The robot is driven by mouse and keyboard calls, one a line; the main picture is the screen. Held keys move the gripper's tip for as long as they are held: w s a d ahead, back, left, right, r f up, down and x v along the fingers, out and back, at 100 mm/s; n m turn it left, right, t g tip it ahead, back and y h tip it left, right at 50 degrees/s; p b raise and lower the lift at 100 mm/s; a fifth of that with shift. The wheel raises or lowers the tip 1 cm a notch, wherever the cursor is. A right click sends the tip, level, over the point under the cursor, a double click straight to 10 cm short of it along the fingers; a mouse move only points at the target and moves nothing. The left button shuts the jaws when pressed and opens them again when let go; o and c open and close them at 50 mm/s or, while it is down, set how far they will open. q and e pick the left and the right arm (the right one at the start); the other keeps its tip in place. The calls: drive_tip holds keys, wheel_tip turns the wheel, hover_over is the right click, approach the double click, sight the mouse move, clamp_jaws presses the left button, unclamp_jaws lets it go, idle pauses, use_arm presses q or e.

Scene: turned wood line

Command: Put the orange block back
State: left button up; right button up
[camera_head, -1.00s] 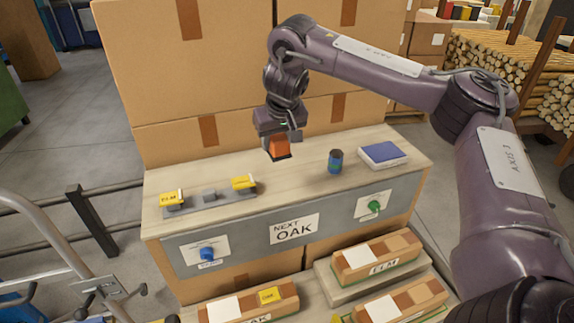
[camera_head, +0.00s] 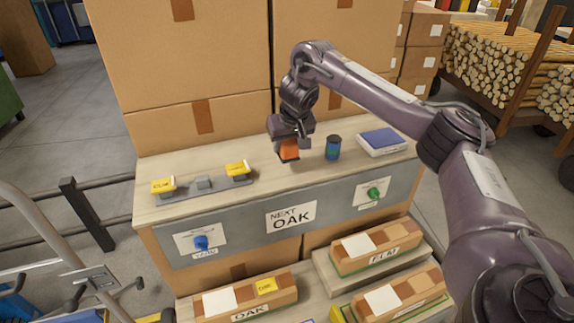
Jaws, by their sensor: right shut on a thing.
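The orange block (camera_head: 289,149) is in my right gripper (camera_head: 290,146), which is shut on it. The gripper points down over the wooden bench top (camera_head: 215,205), left of the dark blue can. From this angle I cannot tell whether the block touches the bench top or hangs just above it. My left gripper is not in view.
A grey rail with two yellow pieces (camera_head: 202,183) lies on the bench's left part. A dark blue can (camera_head: 333,148) and a blue-topped box (camera_head: 382,141) stand to the right. Cartons (camera_head: 190,60) rise behind.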

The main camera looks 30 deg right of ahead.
sight(287, 155)
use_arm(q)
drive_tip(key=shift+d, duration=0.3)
use_arm(e)
drive_tip(key=shift+f, duration=2.3)
drive_tip(key=o, duration=1)
drive_tip(key=shift+f, duration=0.15)
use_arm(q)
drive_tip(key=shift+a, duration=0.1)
use_arm(e)
drive_tip(key=shift+s+a+r, duration=0.1)
drive_tip(key=shift+s+r, duration=0.1)
drive_tip(key=shift+r, duration=0.45)
drive_tip(key=p+v, duration=0.4)
drive_tip(key=v, duration=0.7)
drive_tip(key=shift+s, duration=0.1)
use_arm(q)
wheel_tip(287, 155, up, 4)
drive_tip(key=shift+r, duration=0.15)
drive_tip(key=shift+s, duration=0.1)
use_arm(e)
drive_tip(key=shift+s+f, duration=0.1)
